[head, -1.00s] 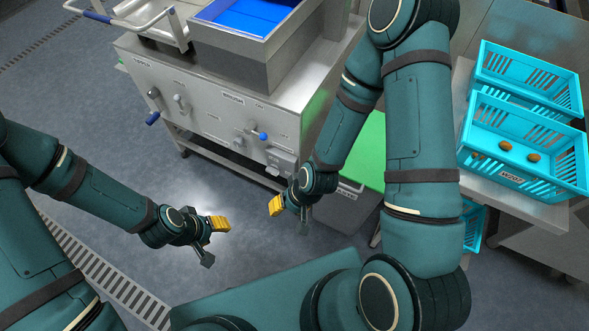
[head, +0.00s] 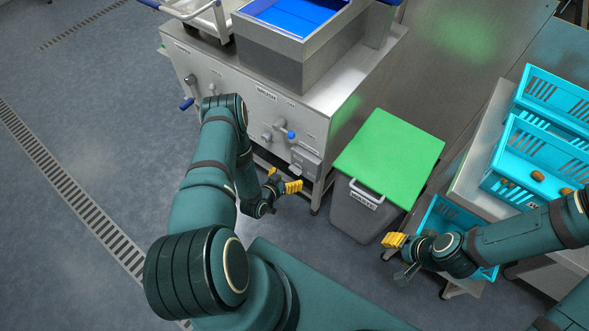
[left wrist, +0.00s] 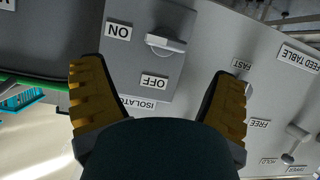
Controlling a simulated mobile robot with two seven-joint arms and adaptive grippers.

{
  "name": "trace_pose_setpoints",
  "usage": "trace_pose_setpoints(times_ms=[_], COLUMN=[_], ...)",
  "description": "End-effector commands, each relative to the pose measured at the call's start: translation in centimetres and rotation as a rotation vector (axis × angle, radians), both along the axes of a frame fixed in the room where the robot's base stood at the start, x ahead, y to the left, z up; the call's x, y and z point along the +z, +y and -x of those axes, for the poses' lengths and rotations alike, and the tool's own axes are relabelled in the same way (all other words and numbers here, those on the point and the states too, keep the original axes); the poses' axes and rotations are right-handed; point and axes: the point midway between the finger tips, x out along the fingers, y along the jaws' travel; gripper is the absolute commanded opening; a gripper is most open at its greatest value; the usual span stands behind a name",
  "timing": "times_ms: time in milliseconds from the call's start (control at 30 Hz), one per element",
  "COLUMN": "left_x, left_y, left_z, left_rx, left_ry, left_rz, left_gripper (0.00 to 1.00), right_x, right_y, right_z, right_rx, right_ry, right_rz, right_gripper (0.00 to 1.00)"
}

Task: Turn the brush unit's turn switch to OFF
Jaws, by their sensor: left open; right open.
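The turn switch (left wrist: 166,43) is a pale handle on a grey box marked ISOLATOR, in the left wrist view. The ON label (left wrist: 119,31) is left of the handle and the OFF label (left wrist: 155,81) below it; the handle lies roughly in line with ON. The grey switch box (head: 306,160) shows small at the machine's lower right corner in the head view. My left gripper (head: 283,180) is open and empty in front of the box, apart from the handle; its yellow fingers straddle the lower box in the wrist view. My right gripper (head: 396,250) is open and empty.
A lever marked FAST and FREE (left wrist: 247,90) is right of the box in the wrist view. A grey bin (head: 356,215) with a green lid stands right of the machine (head: 240,100). Turquoise crates (head: 552,150) with dates are further right. The floor at left is clear.

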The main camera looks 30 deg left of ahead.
Motion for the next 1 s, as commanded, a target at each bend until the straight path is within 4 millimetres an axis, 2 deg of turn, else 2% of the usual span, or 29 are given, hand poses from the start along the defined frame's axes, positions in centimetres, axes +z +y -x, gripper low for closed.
trace_pose_setpoints(times_ms=[33, 200, 333, 433, 567, 667, 1000], left_x=[-1.4, -3.0, -3.3, -3.3, -3.3, -3.3, -3.3], left_y=[1.0, 2.3, 2.3, 2.2, 2.1, 2.0, 1.4], left_z=[1.6, 5.6, 7.7, 8.2, 7.1, 5.5, -1.1], left_rx=[0.002, -0.025, -0.035, -0.041, -0.043, -0.042, -0.042], left_ry=[-0.069, -0.297, -0.396, -0.43, -0.44, -0.44, -0.439], left_rz=[-0.02, -0.067, -0.076, -0.078, -0.08, -0.08, -0.08], left_gripper=[0.87, 0.87, 0.87, 0.87, 0.87, 0.87, 0.87], right_x=[0.1, 0.3, 0.3, 0.3, 0.1, -0.2, -1.4], right_y=[0.0, 0.1, 0.1, 0.0, 0.0, 0.0, 0.0], right_z=[0.0, 0.0, 0.1, 0.1, 0.0, 0.0, -0.3], right_rx=[0.001, 0.001, 0.002, 0.002, 0.001, 0.001, -0.001], right_ry=[0.001, 0.0, 0.001, 0.001, 0.001, 0.0, -0.006], right_rz=[0.0, -0.001, -0.001, -0.001, 0.0, 0.0, 0.001], right_gripper=[0.47, 0.47, 0.47, 0.47, 0.47, 0.47, 0.47])
